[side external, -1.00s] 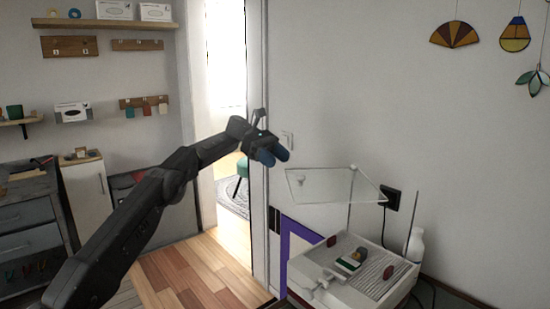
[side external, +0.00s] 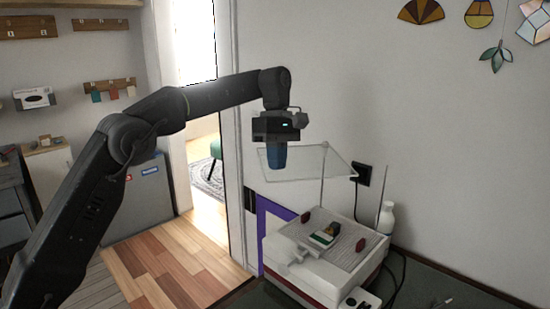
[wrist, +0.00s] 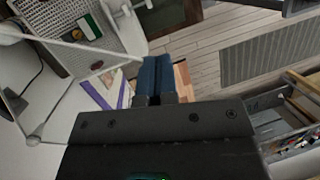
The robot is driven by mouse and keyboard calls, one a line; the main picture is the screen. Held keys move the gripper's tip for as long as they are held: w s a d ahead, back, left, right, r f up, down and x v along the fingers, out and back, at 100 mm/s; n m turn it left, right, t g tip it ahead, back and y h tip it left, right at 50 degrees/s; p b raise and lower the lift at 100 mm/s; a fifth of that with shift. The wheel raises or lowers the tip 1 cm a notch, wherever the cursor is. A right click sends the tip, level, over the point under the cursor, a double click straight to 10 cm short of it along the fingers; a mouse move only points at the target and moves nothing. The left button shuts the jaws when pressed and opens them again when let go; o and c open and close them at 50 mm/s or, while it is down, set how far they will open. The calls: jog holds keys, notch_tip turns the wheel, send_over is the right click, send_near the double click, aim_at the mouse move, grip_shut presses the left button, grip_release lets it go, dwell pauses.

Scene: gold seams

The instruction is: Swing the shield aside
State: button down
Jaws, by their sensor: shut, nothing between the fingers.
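The shield (side external: 318,163) is a flat clear plate with pale edges. It sits level on a thin upright post at the back of a white machine (side external: 292,262). My gripper (side external: 277,166) points down with its blue fingers shut and empty. In the side view the fingers overlap the left part of the shield. I cannot tell whether they touch it. In the wrist view the blue fingers (wrist: 157,72) are closed together, near a pale edge of the shield (wrist: 85,48). The shield's handle is not clear in the side view.
Small coloured pieces (side external: 325,238) lie on the machine's gridded top. A white bottle (side external: 387,218) and a thin rod stand at its right. A black wall socket (side external: 363,176) with a cord is behind. Stained-glass ornaments (side external: 497,55) hang on the wall. The wooden floor (side external: 170,259) at left is open.

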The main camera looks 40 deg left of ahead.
aim_at(281, 180)
jog(key=d+f+t+y, duration=0.1)
jog(key=y, duration=0.2)
jog(key=s+f+m+t+y, duration=0.1)
jog(key=y, duration=0.3)
jog(key=s+d+f+y, duration=0.1)
jog(key=y, duration=0.3)
jog(key=shift+s+d+f+t, duration=0.1)
jog(key=shift+d+f+t, duration=0.2)
jog(key=shift+t, duration=0.1)
jog(key=w+d+r+m+t+y, duration=0.25)
jog(key=d+t+y, duration=0.2)
jog(key=t, duration=0.25)
jog(key=shift+m+y, duration=0.25)
jog(key=shift+y, duration=0.2)
jog(key=x, duration=0.9)
jog(key=s+x, duration=0.1)
jog(key=x, duration=0.4)
jog(key=shift+a+r, duration=0.3)
jog(key=shift+r, duration=0.05)
jog(key=shift+a, duration=0.1)
